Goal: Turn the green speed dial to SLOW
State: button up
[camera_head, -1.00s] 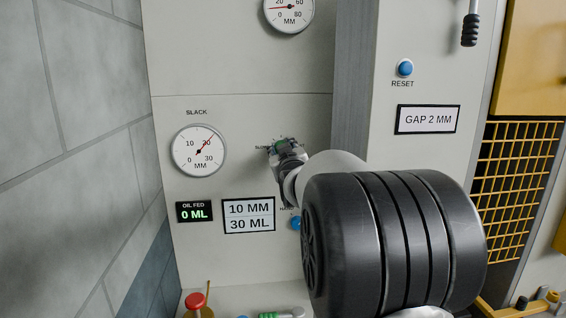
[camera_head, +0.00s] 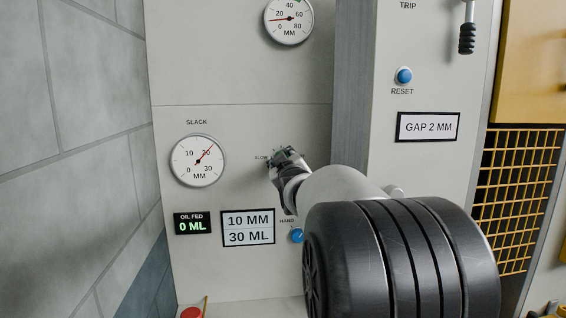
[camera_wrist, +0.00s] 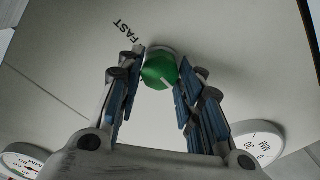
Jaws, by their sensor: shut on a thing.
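The green speed dial (camera_wrist: 159,70) is on the pale panel, with a white pointer mark on its face, toward the lower right in the wrist view. My gripper (camera_wrist: 160,78) has its blue-padded fingers closed around the dial, one on each side. The FAST label (camera_wrist: 128,29) is just left of and above the dial there. In the head view my gripper (camera_head: 287,156) is at the panel and mostly hides the dial. The SLOW label (camera_head: 261,157) shows small just left of it.
The slack gauge (camera_head: 198,160) is left of my gripper. Below are the oil display (camera_head: 192,223), a 10 MM / 30 ML sign (camera_head: 248,228) and a blue hand knob (camera_head: 297,236). A grey upright (camera_head: 353,100) stands out to the right. A stone wall (camera_head: 75,150) bounds the left.

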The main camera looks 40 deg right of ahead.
jog(key=o, duration=0.9)
jog(key=shift+r, duration=0.15)
jog(key=shift+c, duration=0.2)
jog(key=shift+o, duration=1)
jog(key=shift+s+a, duration=0.15)
jog(key=shift+a, duration=0.05)
jog(key=v, duration=1.1)
jog(key=shift+s, duration=0.25)
jog(key=shift+a, duration=0.15)
